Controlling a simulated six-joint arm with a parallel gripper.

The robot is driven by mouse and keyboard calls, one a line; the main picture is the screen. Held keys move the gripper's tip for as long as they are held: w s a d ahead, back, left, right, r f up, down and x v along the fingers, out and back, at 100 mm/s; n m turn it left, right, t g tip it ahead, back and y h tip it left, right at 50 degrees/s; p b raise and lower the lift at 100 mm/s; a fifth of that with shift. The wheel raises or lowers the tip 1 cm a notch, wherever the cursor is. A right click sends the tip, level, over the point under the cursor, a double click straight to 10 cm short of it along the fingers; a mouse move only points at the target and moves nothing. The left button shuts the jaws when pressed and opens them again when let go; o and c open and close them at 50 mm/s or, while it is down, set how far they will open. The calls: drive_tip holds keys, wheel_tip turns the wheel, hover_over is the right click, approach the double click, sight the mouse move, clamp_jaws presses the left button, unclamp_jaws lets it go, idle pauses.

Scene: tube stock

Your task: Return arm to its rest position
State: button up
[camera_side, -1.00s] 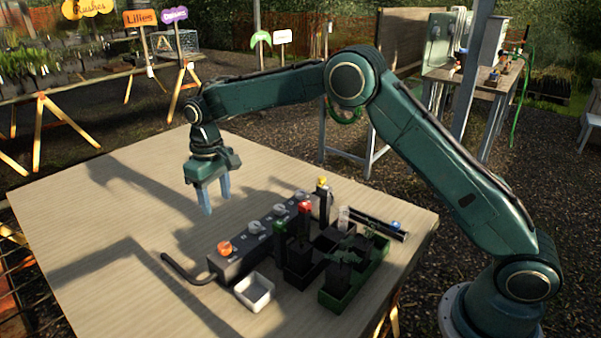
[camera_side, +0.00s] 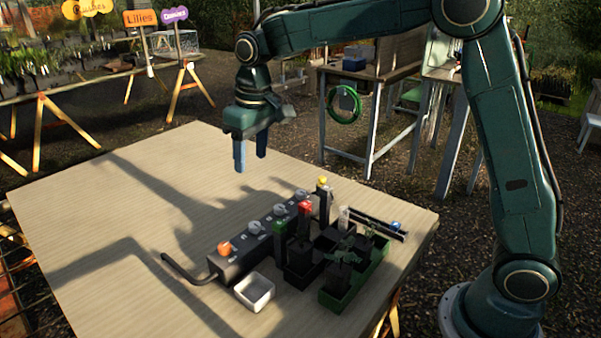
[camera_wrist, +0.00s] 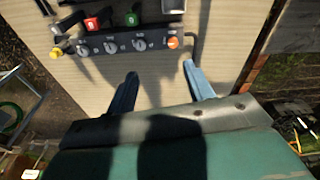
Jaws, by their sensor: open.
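My gripper (camera_side: 251,160) is open and empty, pointing down above the far part of the wooden table (camera_side: 110,215). Its two blue fingers are apart, with nothing between them in the wrist view (camera_wrist: 160,88). My arm is raised and bent at the elbow, clear of everything on the table. A dark box with several knobs (camera_side: 240,262) lies on the table, nearer the side camera than my gripper; it also shows beyond the fingertips in the wrist view (camera_wrist: 125,44).
A white tray (camera_side: 255,292) sits beside the knob box. Dark and green pots (camera_side: 338,297) with red-, green- and yellow-topped pieces stand at the table's right. A black cable (camera_side: 180,270) curves from the box. The table's left half is clear. A wooden bench (camera_side: 375,75) stands behind.

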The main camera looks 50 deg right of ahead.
drive_tip(key=s+d+r+t, duration=0.1)
drive_tip(key=s+d+r, duration=0.2)
drive_tip(key=s+r, duration=0.45)
drive_tip(key=s+d+f+m+t, duration=0.1)
drive_tip(key=s+d+f, duration=0.1)
drive_tip(key=s, duration=1)
drive_tip(key=s+d+f+t, duration=0.2)
drive_tip(key=s, duration=0.9)
drive_tip(key=shift+s+f+m, duration=0.15)
drive_tip(key=shift+s+m, duration=0.25)
drive_tip(key=shift+w, duration=0.1)
